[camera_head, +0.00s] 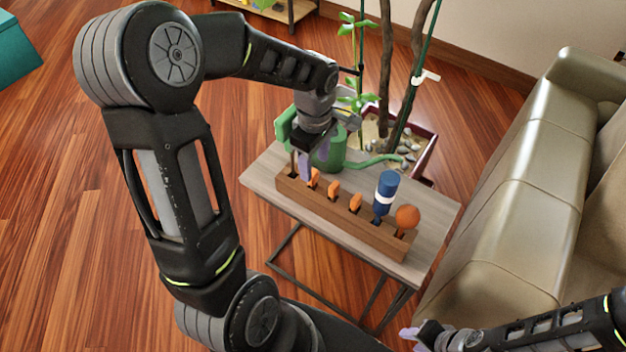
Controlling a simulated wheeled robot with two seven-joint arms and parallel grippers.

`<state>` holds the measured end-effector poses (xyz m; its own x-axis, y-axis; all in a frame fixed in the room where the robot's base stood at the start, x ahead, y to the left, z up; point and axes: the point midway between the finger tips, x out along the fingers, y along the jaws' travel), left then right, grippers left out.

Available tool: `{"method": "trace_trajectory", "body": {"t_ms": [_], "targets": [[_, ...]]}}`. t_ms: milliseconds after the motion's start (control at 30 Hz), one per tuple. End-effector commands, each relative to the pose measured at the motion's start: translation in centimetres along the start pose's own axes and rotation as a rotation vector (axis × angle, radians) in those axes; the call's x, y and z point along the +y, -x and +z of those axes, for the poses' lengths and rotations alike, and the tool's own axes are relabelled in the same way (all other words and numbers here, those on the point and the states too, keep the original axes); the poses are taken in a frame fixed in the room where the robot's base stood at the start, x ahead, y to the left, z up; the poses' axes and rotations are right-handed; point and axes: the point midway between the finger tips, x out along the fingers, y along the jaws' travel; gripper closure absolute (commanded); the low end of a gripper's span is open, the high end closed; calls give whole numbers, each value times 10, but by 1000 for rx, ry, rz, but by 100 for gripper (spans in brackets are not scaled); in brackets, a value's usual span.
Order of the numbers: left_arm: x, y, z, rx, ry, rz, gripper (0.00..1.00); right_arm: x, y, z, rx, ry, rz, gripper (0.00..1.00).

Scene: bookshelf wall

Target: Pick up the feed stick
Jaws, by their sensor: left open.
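A wooden rack (330,212) lies along a small table and holds several upright items in slots. Small orange pieces stand in its left half, including one at its middle (355,203); these may be feed sticks, but I cannot tell for sure. My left gripper (304,170) is open, pointing down at the rack's left end, close beside the leftmost orange piece (314,178). Its fingers hide part of that end, and I cannot tell whether they touch anything. My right gripper (412,338) is low at the bottom edge, away from the rack.
A blue cylinder with a white band (386,188) and an orange ball (407,216) stand at the rack's right end. A green watering can (331,152) is behind my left gripper. A planter (428,160) stands behind the table (262,168); a sofa (520,190) is at right.

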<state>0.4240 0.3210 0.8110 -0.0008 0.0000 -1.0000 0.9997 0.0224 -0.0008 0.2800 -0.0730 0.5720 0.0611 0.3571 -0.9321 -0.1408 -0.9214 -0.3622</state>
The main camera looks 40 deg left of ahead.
Motion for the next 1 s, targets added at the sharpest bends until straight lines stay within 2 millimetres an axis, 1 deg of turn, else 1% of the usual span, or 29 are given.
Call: {"method": "trace_trajectory", "body": {"t_ms": [167,267,400,533,633,1000], "targets": [[0,-3,0,0,0,-1,47,0,1,0,0,0,0,64],[-1,-13,-1,-1,0,-3,47,-1,3,0,0,0,0,64],[-2,-35,-3,-1,-1,-5,47,-2,5,0,0,0,0,64],[-1,-49,-4,-1,-1,-2,47,-2,5,0,0,0,0,64],[-1,-52,-4,-1,-1,0,47,-2,5,0,0,0,0,64],[0,-52,-4,0,-1,1,47,-2,5,0,0,0,0,64]]}}
